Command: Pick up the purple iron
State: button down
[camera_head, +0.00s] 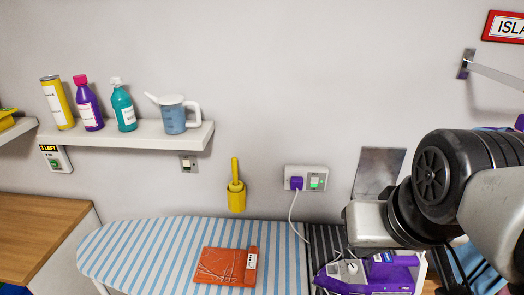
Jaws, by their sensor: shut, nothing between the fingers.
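The purple iron (372,272) sits at the lower right of the head view, on or beside the dark striped end (327,240) of the ironing board. It has a white part on top, and its pointed end faces left. My arm hangs above and to the right of it and hides part of the area behind it. The fingers of my gripper do not show, so its place relative to the iron cannot be seen.
An orange folded item (222,267) lies on the blue-striped ironing board (150,249). A cord hangs from a purple plug (297,183) in the wall socket. A metal plate (379,172) stands behind the iron. A shelf (110,135) holds bottles and a blue watering can (173,116).

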aim_at(404, 274)
jog(key=k+l+u, duration=0.1)
jog(key=l+u, duration=0.2)
jog(key=k+l+u, duration=0.1)
jog(key=l+u, duration=0.2)
jog(key=l, duration=0.15)
jog(key=k+l+u, duration=0.4)
jog(key=l+u, duration=0.25)
